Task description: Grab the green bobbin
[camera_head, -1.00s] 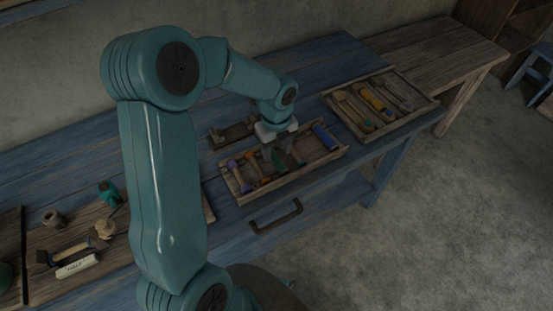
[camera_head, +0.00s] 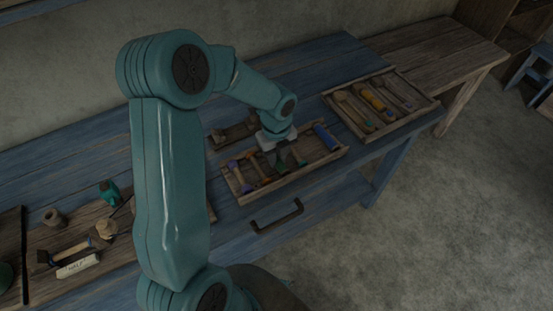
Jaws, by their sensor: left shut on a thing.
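My left gripper (camera_head: 281,155) reaches down into the near wooden tray (camera_head: 245,192) on the blue bench, pointing downward. It is shut on the green bobbin (camera_head: 282,163), of which only a small dark green part shows between and below the fingers. The fingers hide most of it, and I cannot tell whether it still touches the tray floor. My right gripper is not in view.
The near tray also holds a blue cylinder (camera_head: 326,137) at its right end and several slim tools at its left. Another tray (camera_head: 429,104) with tools lies to the right. A board at left carries a hammer (camera_head: 72,250) and a teal spool (camera_head: 109,192).

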